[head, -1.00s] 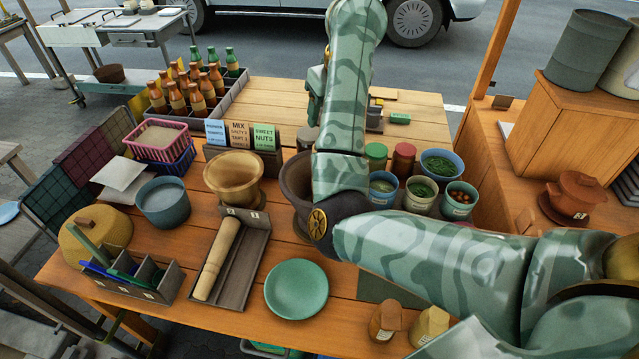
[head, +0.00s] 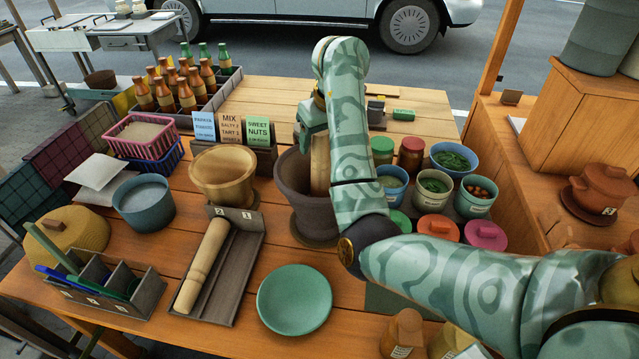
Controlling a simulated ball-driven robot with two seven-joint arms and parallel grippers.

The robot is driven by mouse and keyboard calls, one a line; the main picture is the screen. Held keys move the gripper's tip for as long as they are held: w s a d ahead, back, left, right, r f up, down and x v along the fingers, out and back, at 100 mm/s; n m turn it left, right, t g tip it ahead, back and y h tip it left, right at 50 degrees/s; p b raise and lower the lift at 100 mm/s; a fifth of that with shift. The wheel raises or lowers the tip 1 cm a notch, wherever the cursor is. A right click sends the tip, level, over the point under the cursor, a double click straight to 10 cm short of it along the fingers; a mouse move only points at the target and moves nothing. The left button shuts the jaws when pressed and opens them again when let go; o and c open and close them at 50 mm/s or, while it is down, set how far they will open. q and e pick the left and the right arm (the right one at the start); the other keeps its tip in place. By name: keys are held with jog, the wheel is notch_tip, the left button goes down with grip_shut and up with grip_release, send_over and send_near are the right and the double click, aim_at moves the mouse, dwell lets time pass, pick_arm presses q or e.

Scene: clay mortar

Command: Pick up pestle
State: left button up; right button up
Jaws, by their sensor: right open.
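A light wooden pestle (head: 203,265) lies in the grey tray (head: 247,265), left of the green plate. A second wooden pestle (head: 320,165) stands almost upright in the dark clay mortar (head: 312,212); the arm hides part of its right side. A tan mortar (head: 223,178) stands to the left of the dark one. My right gripper (head: 312,130) is open at the upper part of the standing pestle, above the dark mortar. Its fingers are partly hidden, and I cannot tell if they touch the pestle. My left gripper is out of view.
A green plate (head: 294,300) lies in front. Bowls of herbs and nuts (head: 474,196), with red, pink and green lids, stand to the right behind my forearm. Sign cards (head: 231,130) and bottles (head: 188,92) stand at the back left. The boards behind are mostly clear.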

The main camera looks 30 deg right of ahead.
aim_at(321, 175)
jog(key=b+x, duration=0.1)
jog(key=x, duration=0.3)
jog(key=shift+d, duration=0.1)
jog(key=shift+r, duration=0.1)
